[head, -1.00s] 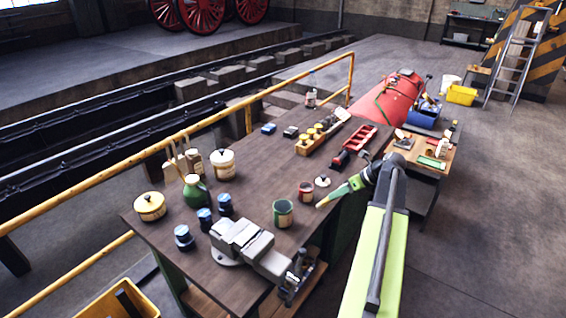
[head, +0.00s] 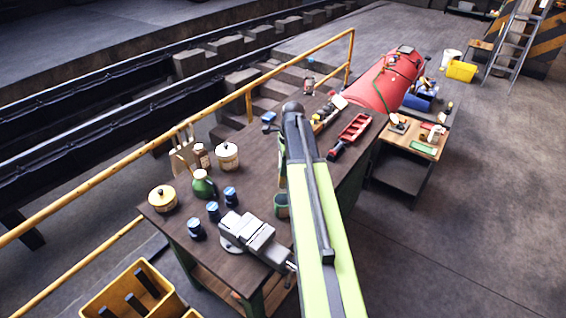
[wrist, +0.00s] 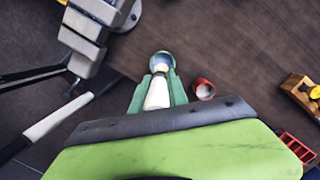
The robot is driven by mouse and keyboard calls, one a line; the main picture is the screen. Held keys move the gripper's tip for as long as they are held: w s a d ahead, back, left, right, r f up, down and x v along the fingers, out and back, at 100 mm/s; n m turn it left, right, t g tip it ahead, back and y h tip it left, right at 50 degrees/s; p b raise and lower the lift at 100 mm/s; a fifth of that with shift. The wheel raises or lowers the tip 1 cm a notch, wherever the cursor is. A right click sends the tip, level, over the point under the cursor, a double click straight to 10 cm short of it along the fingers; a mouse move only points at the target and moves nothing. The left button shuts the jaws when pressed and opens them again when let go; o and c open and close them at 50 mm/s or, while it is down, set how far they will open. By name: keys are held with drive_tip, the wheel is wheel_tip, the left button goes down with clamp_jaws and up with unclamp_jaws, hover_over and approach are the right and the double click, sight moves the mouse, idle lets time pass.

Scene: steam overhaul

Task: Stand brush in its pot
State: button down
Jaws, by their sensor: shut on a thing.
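In the wrist view my gripper (wrist: 160,76) is shut on the brush (wrist: 157,93), whose pale wide part shows between the green fingers. The brush points away from me toward the green pot (wrist: 163,57). Its far end overlaps the pot's mouth in the picture; I cannot tell whether it is inside or above. In the head view the green pot (head: 281,206) stands on the bench, partly hidden by my arm. The brush and most of my gripper are hidden behind the arm there.
A red pot (wrist: 204,88) stands right of the brush. The vise (head: 247,232) is close by at the bench's near edge. A red tray (head: 353,128) lies farther back.

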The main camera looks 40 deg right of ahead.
wheel_tip(320, 180, down, 13)
drive_tip(key=b, duration=1.3)
drive_tip(key=shift+f, duration=0.15)
drive_tip(key=c, duration=1.2)
unclamp_jaws()
wheel_tip(320, 180, up, 17)
drive_tip(key=s+d+p, duration=0.1)
drive_tip(key=d+p, duration=0.1)
drive_tip(key=p, duration=1.5)
drive_tip(key=shift+d+r, duration=0.2)
drive_tip(key=shift+s+f, duration=0.1)
